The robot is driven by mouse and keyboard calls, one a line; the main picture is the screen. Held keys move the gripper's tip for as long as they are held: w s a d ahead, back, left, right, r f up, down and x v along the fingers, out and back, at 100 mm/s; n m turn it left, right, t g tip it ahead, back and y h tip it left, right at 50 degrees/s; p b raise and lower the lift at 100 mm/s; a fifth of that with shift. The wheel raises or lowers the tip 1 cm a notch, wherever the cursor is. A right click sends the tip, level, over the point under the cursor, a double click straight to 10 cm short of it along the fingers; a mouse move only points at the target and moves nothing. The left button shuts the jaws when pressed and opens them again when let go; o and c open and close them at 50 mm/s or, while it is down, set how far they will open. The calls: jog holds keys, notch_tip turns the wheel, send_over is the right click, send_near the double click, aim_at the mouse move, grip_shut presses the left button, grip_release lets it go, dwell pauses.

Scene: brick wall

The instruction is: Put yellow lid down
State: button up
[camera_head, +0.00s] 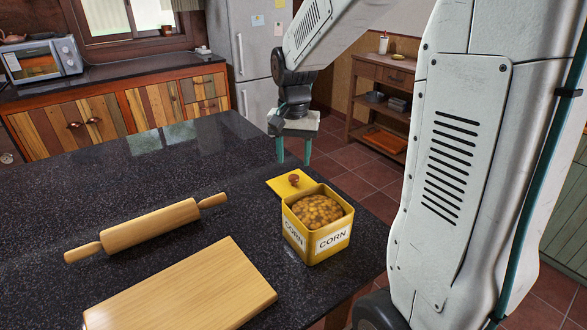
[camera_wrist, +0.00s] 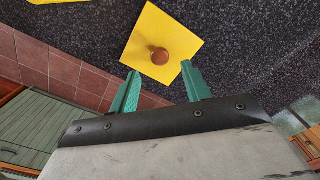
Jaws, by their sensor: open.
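The yellow lid (camera_wrist: 150,30), square with a round brown knob (camera_wrist: 160,56), lies flat on the dark countertop. In the head view the lid (camera_head: 281,186) is just behind the yellow corn tin (camera_head: 291,228), which partly hides it. The tin is uncovered and full of corn-coloured pieces. My gripper (camera_wrist: 160,84) is open, with its two green fingers apart and nothing between them. In the wrist view the fingertips point toward the lid, with the knob just beyond the gap. I cannot tell the exact height above the lid.
A rolling pin (camera_head: 150,227) and a wooden board (camera_head: 185,290) lie on the counter (camera_head: 70,210), left of the tin. The counter's right edge is close to the tin and lid. The counter's far left is clear.

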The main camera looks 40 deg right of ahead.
aim_at(294, 177)
notch_tip(294, 177, up, 6)
jog(key=r, duration=0.1)
jog(key=s+a+r+n, duration=0.2)
jog(key=s+a+n, duration=0.3)
jog(key=s, duration=0.5)
jog(key=s+a+f+n, duration=0.1)
jog(key=s+a+n, duration=0.1)
jog(key=s, duration=0.5)
jog(key=s+a+f+n+t, duration=0.1)
jog(key=s+a+f+n, duration=0.1)
jog(key=s, duration=0.4)
jog(key=shift+s+a, duration=0.4)
jog(key=shift+a, duration=0.25)
jog(key=shift+c, duration=0.3)
